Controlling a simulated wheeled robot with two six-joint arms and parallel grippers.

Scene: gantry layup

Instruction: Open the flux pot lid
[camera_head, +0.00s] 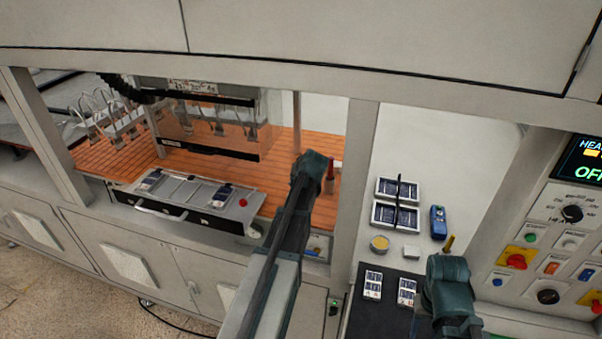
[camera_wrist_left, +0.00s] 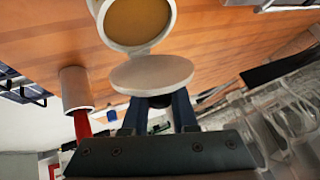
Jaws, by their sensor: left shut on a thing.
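The flux pot (camera_wrist_left: 138,22) shows at the top of the left wrist view as a round white pot with its amber contents uncovered. Its pale round lid (camera_wrist_left: 152,73) stands off the opening, its far edge close to the pot's rim. My left gripper (camera_wrist_left: 160,102) is shut on the near edge of the lid. In the head view my left wrist hides the pot, the lid and the left jaws. My right wrist shows at the lower right of the head view, but its jaws cannot be made out.
A white holder (camera_wrist_left: 74,88) with a red-handled tool stands left of the pot. The orange bench (camera_head: 215,172) carries a drawer-like tray (camera_head: 185,198) at its front. Cell racks (camera_head: 396,203), a blue device (camera_head: 438,222) and a yellow disc (camera_head: 380,243) lie to the right.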

